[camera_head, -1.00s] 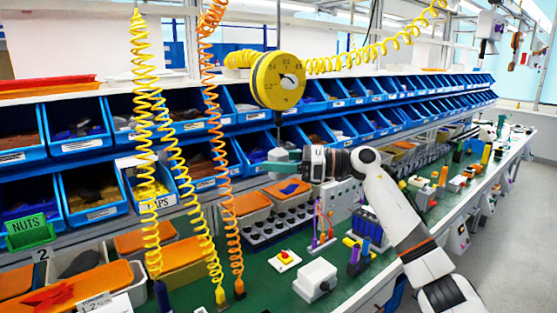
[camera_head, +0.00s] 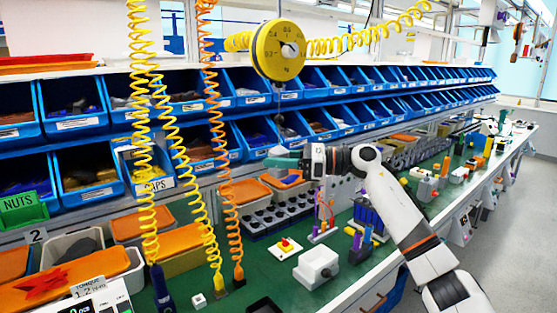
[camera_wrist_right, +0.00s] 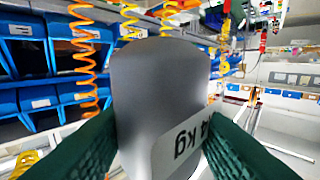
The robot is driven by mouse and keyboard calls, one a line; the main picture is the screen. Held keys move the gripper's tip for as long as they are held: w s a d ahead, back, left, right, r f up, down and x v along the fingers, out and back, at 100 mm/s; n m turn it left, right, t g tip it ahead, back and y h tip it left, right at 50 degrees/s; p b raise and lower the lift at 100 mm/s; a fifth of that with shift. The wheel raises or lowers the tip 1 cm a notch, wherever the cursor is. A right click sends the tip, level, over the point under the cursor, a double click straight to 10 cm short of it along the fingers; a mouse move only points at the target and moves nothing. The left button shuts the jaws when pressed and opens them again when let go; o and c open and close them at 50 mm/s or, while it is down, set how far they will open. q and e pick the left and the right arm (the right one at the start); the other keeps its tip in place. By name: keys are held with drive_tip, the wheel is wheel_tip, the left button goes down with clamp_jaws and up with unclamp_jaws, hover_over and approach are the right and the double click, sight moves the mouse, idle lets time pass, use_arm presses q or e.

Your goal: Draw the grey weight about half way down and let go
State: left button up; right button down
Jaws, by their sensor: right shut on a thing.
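The grey weight (camera_wrist_right: 160,95) is a smooth upright cylinder with a white label ending in "kg". It fills the middle of the right wrist view, between the green finger pads of my right gripper (camera_wrist_right: 160,150). A yellow round reel (camera_head: 279,50) with printed marks hangs above. A thin line runs down from it to a small dark fitting (camera_head: 279,118) above the gripper. My left gripper is not in view.
Blue parts bins (camera_head: 190,100) line the back in two rows behind the gripper. Coiled yellow and orange hoses (camera_head: 212,130) hang to the left. A green bench (camera_head: 262,285) below holds a white box (camera_head: 316,268) and a red-button box (camera_head: 285,248).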

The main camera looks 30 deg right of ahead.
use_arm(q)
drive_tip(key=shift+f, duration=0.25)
use_arm(e)
drive_tip(key=shift+f, duration=0.2)
drive_tip(key=c, duration=0.8)
unclamp_jaws()
drive_tip(key=shift+c, duration=0.2)
drive_tip(key=shift+s+d+f, duration=0.1)
drive_tip(key=shift+d+f, duration=0.05)
use_arm(q)
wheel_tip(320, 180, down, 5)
drive_tip(key=b, duration=0.5)
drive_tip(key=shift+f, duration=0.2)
use_arm(e)
drive_tip(key=v, duration=1.1)
drive_tip(key=shift+s+d, duration=0.3)
